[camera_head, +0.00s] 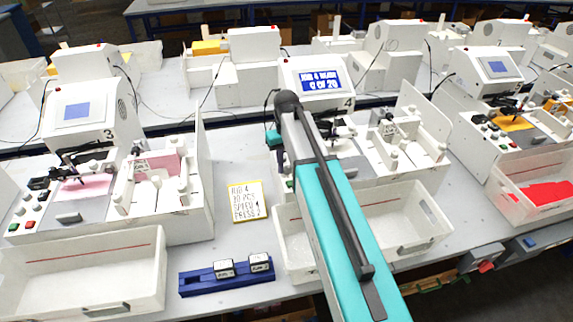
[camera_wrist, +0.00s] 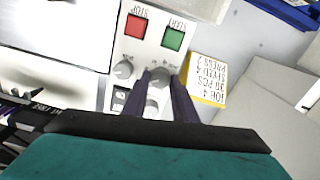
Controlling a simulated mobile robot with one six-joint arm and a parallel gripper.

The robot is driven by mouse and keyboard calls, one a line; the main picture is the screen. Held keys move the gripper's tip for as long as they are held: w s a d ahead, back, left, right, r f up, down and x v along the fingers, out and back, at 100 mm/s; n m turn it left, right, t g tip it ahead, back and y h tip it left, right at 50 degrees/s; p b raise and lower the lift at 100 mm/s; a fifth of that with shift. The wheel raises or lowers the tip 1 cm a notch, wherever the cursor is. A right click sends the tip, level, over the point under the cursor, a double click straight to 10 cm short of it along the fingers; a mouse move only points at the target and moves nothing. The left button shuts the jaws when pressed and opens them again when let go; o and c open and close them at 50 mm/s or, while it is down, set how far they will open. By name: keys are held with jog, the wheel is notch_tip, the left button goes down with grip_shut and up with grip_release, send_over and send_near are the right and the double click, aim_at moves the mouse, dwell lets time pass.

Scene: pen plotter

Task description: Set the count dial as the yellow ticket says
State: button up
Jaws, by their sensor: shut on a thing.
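The yellow ticket (camera_head: 246,202) lies on the bench left of my arm; it reads about "30 PCS, SPEED 4, PRESS 2". It also shows in the wrist view (camera_wrist: 207,80), upside down, right of the panel. The rig 4 screen (camera_head: 320,79) seems to read "0 OF 20". In the wrist view my gripper (camera_wrist: 161,78) is shut on a pale dial (camera_wrist: 159,74) on the control panel. The fingers hide much of it, and its label and pointer are not readable. In the head view my arm hides the gripper and panel.
A red STOP button (camera_wrist: 135,26) and a green START button (camera_wrist: 173,39) sit beyond the fingers. Another grey knob (camera_wrist: 123,69) is close on the left. A white bin (camera_head: 410,247) and a blue stamp rack (camera_head: 205,282) stand at the front.

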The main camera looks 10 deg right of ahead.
aim_at(286, 167)
jog(key=shift+m, duration=0.4)
jog(key=o, duration=1)
jog(key=shift+o, duration=0.2)
jog(key=shift+r, duration=0.15)
notch_tip(286, 167, up, 14)
jog(key=shift+f, duration=0.2)
